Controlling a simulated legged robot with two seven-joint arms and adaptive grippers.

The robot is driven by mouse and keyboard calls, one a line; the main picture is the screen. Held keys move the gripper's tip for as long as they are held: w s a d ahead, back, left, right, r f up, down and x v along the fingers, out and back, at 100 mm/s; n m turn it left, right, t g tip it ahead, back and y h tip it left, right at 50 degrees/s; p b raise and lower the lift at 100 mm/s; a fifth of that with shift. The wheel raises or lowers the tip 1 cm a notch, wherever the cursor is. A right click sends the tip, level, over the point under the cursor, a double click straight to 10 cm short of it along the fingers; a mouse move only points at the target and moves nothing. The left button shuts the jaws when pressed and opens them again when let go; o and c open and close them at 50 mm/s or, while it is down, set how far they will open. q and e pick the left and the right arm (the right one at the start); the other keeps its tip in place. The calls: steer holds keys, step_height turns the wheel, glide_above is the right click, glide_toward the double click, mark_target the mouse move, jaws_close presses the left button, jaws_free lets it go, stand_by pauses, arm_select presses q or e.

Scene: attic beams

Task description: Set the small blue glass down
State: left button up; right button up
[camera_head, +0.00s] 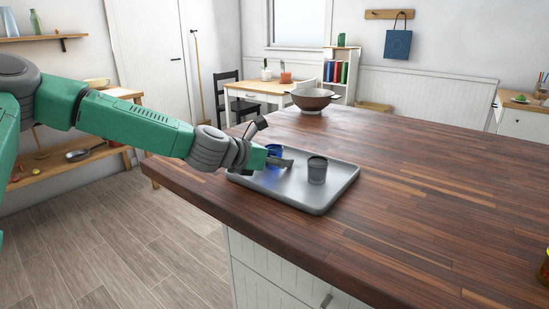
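The small blue glass (273,149) is at the left part of the grey metal tray (316,208). My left gripper (280,159) reaches in from the left at the glass. One grey finger lies across the near side of the glass and hides its lower part. The far finger is hidden, so I cannot tell whether the grip is closed. I also cannot tell whether the glass touches the tray; a blue tint shows on the tray below it. My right gripper is not in view.
A dark grey cup (317,170) stands on the tray just right of my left gripper. The tray lies near the left edge of the wooden counter (420,190). A bowl (311,100) stands at the counter's far end. The counter right of the tray is mostly clear.

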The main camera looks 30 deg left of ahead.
arm_select(q)
steer(key=shift+f, duration=0.15)
steer(key=shift+s+a+f, duration=0.1)
steer(key=shift+a+f, duration=0.1)
steer(key=shift+a, duration=0.7)
steer(key=shift+d+r+p, duration=0.25)
steer(key=shift+r+p, duration=0.1)
steer(key=shift+r, duration=0.05)
steer(key=p+v, duration=0.1)
steer(key=v, duration=0.3)
steer(key=r+p+v, duration=0.1)
steer(key=v, duration=0.1)
steer(key=shift+s+d+r+p, duration=0.1)
steer(key=shift+s+d+p, duration=0.1)
steer(key=shift+p, duration=0.1)
steer(key=p+v, duration=0.1)
steer(key=v, duration=0.1)
steer(key=a+p+v, duration=0.1)
steer(key=v, duration=0.1)
steer(key=shift+p, duration=0.3)
steer(key=shift+s+d+p, duration=0.1)
steer(key=shift+s+p, duration=0.2)
steer(key=shift+s, duration=0.15)
steer(key=shift+s+d, duration=0.1)
steer(key=shift+d, duration=0.1)
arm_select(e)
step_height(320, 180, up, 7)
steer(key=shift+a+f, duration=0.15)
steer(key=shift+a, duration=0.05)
